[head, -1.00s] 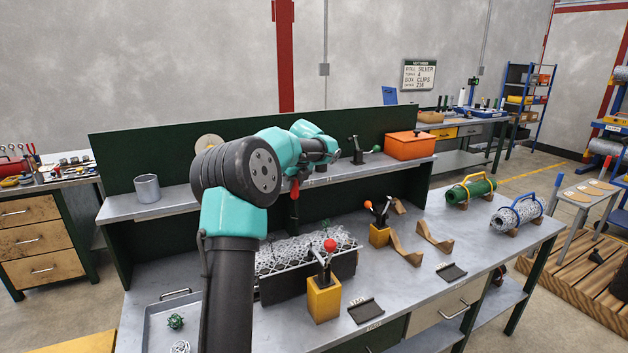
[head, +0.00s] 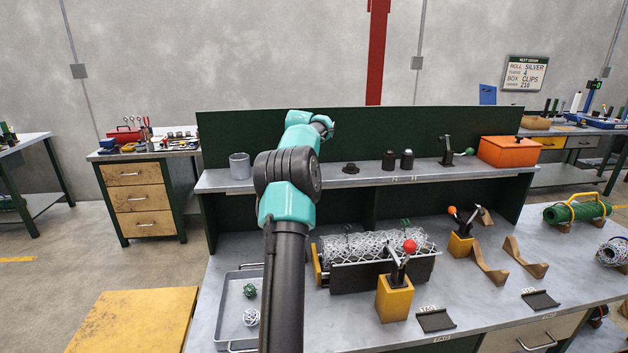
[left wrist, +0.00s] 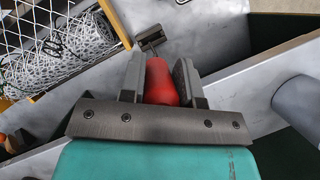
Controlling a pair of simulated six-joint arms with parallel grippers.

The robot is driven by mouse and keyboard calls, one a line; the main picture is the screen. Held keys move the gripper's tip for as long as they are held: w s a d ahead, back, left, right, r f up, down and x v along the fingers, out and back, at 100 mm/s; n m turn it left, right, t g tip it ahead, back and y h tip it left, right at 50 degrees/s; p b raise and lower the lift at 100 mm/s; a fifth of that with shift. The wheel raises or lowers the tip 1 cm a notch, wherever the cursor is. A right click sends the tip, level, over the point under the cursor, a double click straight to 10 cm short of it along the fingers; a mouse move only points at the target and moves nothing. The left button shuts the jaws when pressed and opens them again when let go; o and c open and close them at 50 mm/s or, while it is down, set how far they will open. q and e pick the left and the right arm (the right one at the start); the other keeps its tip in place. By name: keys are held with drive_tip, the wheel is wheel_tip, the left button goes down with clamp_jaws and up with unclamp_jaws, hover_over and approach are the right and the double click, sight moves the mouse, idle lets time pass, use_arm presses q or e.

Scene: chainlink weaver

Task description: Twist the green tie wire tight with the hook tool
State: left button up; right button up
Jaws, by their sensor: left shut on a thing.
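In the left wrist view my left gripper (left wrist: 160,85) is shut on the red handle of the hook tool (left wrist: 160,80). The hook end cannot be made out. In the head view my left arm hides the gripper and the tool. The silver mesh roll (head: 370,244) lies in a dark cradle on the bench, right of my arm. My right gripper is out of view.
A metal tray (head: 231,323) with wire balls lies left of my arm. The shelf behind holds a grey cup (head: 240,166) and an orange box (head: 508,151).

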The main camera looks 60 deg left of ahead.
use_arm(q)
drive_tip(key=s+r+n+t+y, duration=0.15)
drive_tip(key=s+n+t, duration=0.25)
drive_tip(key=s+n, duration=0.8)
drive_tip(key=s+r+n+t, duration=0.3)
drive_tip(key=s+n+t, duration=0.1)
drive_tip(key=s+n, duration=0.85)
drive_tip(key=s+a+f+n+g+y, duration=0.1)
drive_tip(key=s+a+n+g+y, duration=0.1)
drive_tip(key=s+n, duration=0.7)
drive_tip(key=s+a+n+g+y, duration=0.2)
drive_tip(key=s+n, duration=0.7)
drive_tip(key=n, duration=0.5)
drive_tip(key=shift+s+a+f+g+y, duration=0.2)
drive_tip(key=shift+a+f+g+y, duration=0.3)
drive_tip(key=shift+y, duration=0.45)
drive_tip(key=shift+w+a+r, duration=0.15)
